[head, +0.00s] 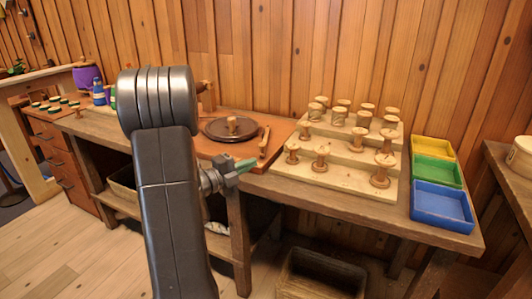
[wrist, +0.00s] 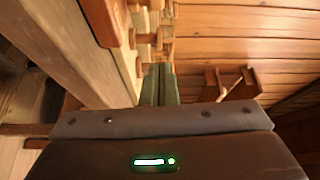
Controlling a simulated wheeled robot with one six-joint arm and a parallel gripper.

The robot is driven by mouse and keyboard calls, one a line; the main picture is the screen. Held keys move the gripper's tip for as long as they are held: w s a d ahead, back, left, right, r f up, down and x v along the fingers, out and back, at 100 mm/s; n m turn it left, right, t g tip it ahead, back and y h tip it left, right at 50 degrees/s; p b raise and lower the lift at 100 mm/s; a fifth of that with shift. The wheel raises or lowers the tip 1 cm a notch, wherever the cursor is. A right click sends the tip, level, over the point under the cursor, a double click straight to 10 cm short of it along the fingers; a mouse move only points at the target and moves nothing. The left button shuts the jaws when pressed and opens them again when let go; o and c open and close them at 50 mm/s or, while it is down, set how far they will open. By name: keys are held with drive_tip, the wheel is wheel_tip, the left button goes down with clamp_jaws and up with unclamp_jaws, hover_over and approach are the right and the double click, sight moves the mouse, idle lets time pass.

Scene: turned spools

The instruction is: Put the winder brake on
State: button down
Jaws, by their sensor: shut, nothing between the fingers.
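The winder stands on a reddish-brown board (head: 222,150) on the bench, with a dark round turntable (head: 216,129) and a wooden peg (head: 232,124) at its middle. A wooden lever (head: 264,141), which looks like the brake, stands upright at the right of the turntable. Whether it touches the disc I cannot tell. A wooden post (head: 206,94) rises behind the disc, partly hidden by my arm. My gripper (head: 244,165) is shut and empty, in front of the board's front edge and apart from the lever. Its green fingers lie together in the wrist view (wrist: 160,84).
A stepped pale stand (head: 335,172) with several wooden spools is right of the winder. Yellow (head: 433,149), green (head: 437,170) and blue (head: 443,205) trays sit at the bench's right end. A dark crate (head: 320,275) is below. Bottles (head: 98,92) stand left.

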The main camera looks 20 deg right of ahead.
drive_tip(key=shift+d, duration=0.1)
drive_tip(key=b+x, duration=0.1)
drive_tip(key=x, duration=0.9)
drive_tip(key=shift+b, duration=0.35)
drive_tip(key=shift+w+a+f, duration=0.1)
drive_tip(key=shift+w+a, duration=0.75)
drive_tip(key=shift+w, duration=0.3)
drive_tip(key=shift+w+a, duration=0.3)
drive_tip(key=shift+w, duration=0.2)
drive_tip(key=shift+w, duration=0.1)
